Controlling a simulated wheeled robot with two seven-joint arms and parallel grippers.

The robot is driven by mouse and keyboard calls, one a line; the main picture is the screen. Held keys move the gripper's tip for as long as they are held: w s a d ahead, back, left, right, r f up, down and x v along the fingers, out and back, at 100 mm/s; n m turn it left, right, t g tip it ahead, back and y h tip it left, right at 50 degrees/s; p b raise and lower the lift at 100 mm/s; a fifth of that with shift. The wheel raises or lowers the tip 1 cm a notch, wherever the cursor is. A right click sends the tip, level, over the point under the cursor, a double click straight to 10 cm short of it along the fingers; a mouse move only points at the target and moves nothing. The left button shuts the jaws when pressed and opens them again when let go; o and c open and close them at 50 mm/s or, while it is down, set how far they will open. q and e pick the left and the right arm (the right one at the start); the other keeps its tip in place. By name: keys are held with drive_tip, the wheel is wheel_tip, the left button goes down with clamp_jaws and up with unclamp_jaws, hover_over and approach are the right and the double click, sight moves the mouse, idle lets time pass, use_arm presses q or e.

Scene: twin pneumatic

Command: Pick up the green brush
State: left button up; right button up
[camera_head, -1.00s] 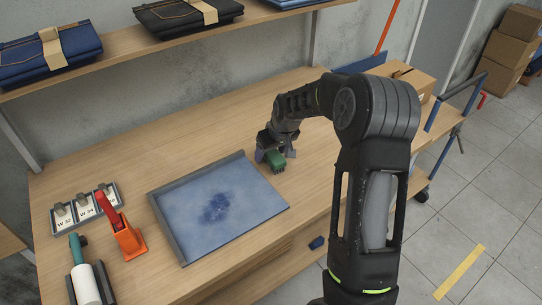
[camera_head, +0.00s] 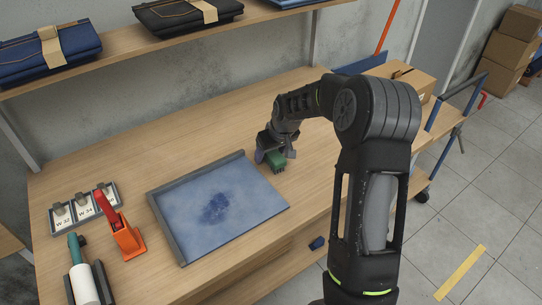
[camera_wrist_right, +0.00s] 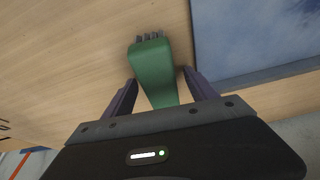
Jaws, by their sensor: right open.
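The green brush (camera_head: 276,161) is on the wooden table just right of the blue tray. My right gripper (camera_head: 275,153) is over it from above and hides part of it. In the right wrist view the brush (camera_wrist_right: 153,70) lies between the two dark fingers of the right gripper (camera_wrist_right: 153,88), its bristles pointing away. The fingers stand open, one on each side, and a gap shows at the left finger; the right finger is close to the brush. My left gripper is not in view.
The blue tray (camera_head: 178,242) with a dark stain on its surface lies left of the brush. An orange clamp-like tool (camera_head: 126,239), a white roller (camera_head: 84,285) and label holders (camera_head: 84,208) stand farther left. A shelf (camera_head: 120,50) with folded denim runs above the back. A cardboard box (camera_head: 405,80) is at right.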

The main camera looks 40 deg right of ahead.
drive_tip(key=shift+c, duration=0.3)
clamp_jaws()
idle(0.3)
drive_tip(key=shift+r, duration=0.1)
drive_tip(key=shift+r+p, duration=0.2)
drive_tip(key=shift+p, duration=0.2)
wheel_tip(320, 180, up, 10)
drive_tip(key=shift+f+b, duration=0.1)
drive_tip(key=shift+b, duration=0.75)
